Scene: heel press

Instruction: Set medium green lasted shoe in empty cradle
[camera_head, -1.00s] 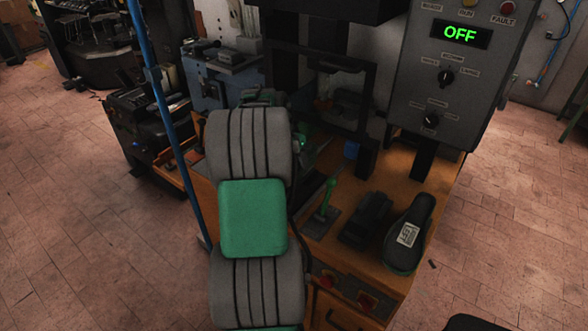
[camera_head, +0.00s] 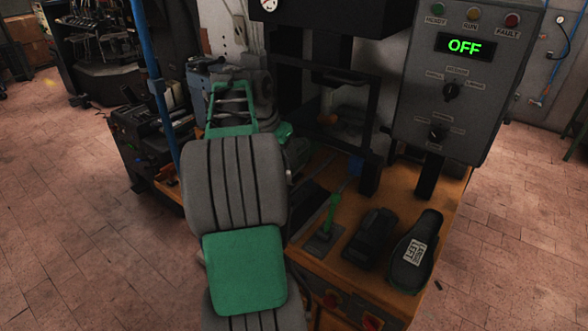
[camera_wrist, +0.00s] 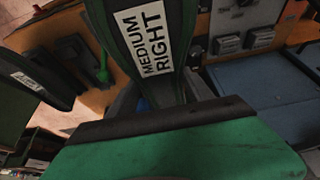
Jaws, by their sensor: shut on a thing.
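The medium green lasted shoe (camera_wrist: 146,40) fills the upper middle of the wrist view. Its dark sole faces the camera with a white label reading MEDIUM RIGHT, and green shows along its edges. My gripper (camera_wrist: 160,97) is shut on it; grey finger parts show on both sides. In the head view my arm hides the gripper and most or all of this shoe. A black block-like holder (camera_head: 371,238) stands on the bench beside another shoe. I cannot tell for sure whether it is the empty cradle.
A dark shoe labelled LARGE LEFT (camera_head: 413,250) lies at the bench's right front. A green-handled lever (camera_head: 329,218) stands upright left of the black holder. The press frame (camera_head: 369,160) rises behind. A control panel (camera_head: 465,85) at right reads OFF. The wooden bench (camera_head: 345,268) is crowded.

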